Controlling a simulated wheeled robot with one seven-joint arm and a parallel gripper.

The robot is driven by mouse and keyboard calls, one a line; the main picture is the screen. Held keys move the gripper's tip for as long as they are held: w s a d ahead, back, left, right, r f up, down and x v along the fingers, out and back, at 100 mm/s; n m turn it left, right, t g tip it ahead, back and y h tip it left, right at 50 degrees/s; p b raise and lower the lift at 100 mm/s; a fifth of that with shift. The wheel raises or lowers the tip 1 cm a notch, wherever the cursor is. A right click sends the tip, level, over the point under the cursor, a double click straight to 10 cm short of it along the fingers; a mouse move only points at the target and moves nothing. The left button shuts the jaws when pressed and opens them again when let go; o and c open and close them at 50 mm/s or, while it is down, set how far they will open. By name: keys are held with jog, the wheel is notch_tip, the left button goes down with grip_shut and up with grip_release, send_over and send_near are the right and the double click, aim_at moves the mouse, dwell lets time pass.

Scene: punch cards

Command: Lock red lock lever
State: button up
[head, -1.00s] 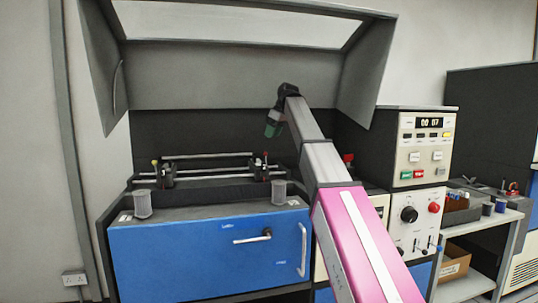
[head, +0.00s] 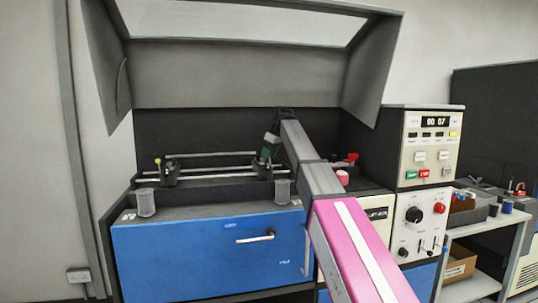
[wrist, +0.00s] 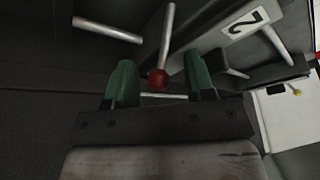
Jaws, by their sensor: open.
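The red lock lever (wrist: 157,79) is a thin metal rod with a red ball end. In the wrist view the ball shows between the two green fingers of my open gripper (wrist: 160,88), and the rod runs up from it. Clear gaps show on both sides, and I cannot tell how deep the ball sits between the fingers. In the head view my gripper (head: 268,150) is low over the right end of the rail mechanism, and it hides the red ball there.
A yellow-tipped lever (head: 158,161) stands at the mechanism's left end. A blue cabinet (head: 190,262) is in front, a raised hood (head: 230,75) above, and a control panel (head: 432,150) to the right.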

grip_shut()
jog(key=shift+s, duration=0.1)
jog(key=s+t, duration=0.1)
jog(key=s+t+y, duration=0.1)
jog(key=t, duration=0.1)
jog(key=shift+s+d+r+n, duration=0.15)
jog(key=shift+d+n, duration=0.15)
jog(key=shift+d, duration=0.05)
jog(key=shift+s+d+n+t+y, duration=0.15)
jog(key=shift+s+t+y, duration=0.2)
jog(key=shift+t, duration=0.55)
jog(key=shift+s+d+n+t+y, duration=0.2)
jog(key=shift+s+t, duration=0.25)
jog(key=shift+t, duration=0.45)
jog(key=shift+a, duration=0.1)
